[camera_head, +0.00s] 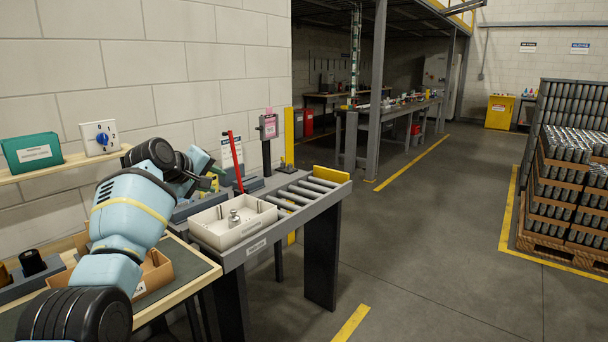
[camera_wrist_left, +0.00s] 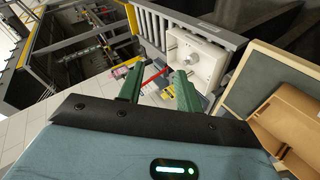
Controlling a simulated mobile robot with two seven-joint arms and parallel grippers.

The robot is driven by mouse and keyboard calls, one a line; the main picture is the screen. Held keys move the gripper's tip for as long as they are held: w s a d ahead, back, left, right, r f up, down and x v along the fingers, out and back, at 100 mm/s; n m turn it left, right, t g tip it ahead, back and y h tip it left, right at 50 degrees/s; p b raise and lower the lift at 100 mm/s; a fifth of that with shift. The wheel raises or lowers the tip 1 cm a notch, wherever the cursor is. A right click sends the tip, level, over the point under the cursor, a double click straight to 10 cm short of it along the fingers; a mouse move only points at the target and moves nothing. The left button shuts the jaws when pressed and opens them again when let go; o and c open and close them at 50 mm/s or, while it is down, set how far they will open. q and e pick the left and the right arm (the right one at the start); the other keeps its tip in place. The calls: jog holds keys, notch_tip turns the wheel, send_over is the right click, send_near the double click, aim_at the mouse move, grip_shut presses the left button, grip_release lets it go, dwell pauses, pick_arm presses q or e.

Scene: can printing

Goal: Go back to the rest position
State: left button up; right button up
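My left arm comes in from the left of the head view, raised over the workbench. Its gripper (camera_head: 208,178) is partly hidden behind the wrist and points away toward the wall side. In the left wrist view the two green fingers (camera_wrist_left: 159,76) stand apart with nothing between them. A red lever (camera_wrist_left: 155,76) shows beyond the gap. My right arm and gripper are not in view.
A white tray (camera_head: 253,231) holding a metal piece (camera_head: 234,218) stands on the roller conveyor (camera_head: 318,186). The red lever (camera_head: 233,156) rises behind it. A cardboard box (camera_head: 157,272) lies on the bench. Open floor is to the right; stacked cans (camera_head: 572,150) stand farther right.

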pick_arm(q)
notch_tip(320, 180, down, 11)
jog(key=a+y, duration=0.1)
jog(key=a, duration=0.1)
jog(key=s+a+f+m+y, duration=0.1)
jog(key=s+f, duration=0.5)
jog(key=f, duration=0.4)
jog(key=s+f+m+y, duration=0.1)
jog(key=s+f+m, duration=0.1)
jog(key=s+f, duration=0.5)
jog(key=s+a+f+m+y, duration=0.1)
jog(key=s+f, duration=0.3)
jog(key=f, duration=0.8)
jog(key=s+d+f+m, duration=0.1)
jog(key=s+f+m, duration=0.1)
jog(key=s+f, duration=0.5)
jog(key=s+d+f+m, duration=0.1)
jog(key=s+f, duration=0.2)
jog(key=s, duration=0.8)
jog(key=s+d+m+g+h, duration=0.1)
jog(key=s+d+m, duration=0.2)
jog(key=s, duration=1.6)
jog(key=shift+s+d+r, duration=0.25)
jog(key=shift+d+r, duration=0.1)
jog(key=shift+d, duration=0.05)
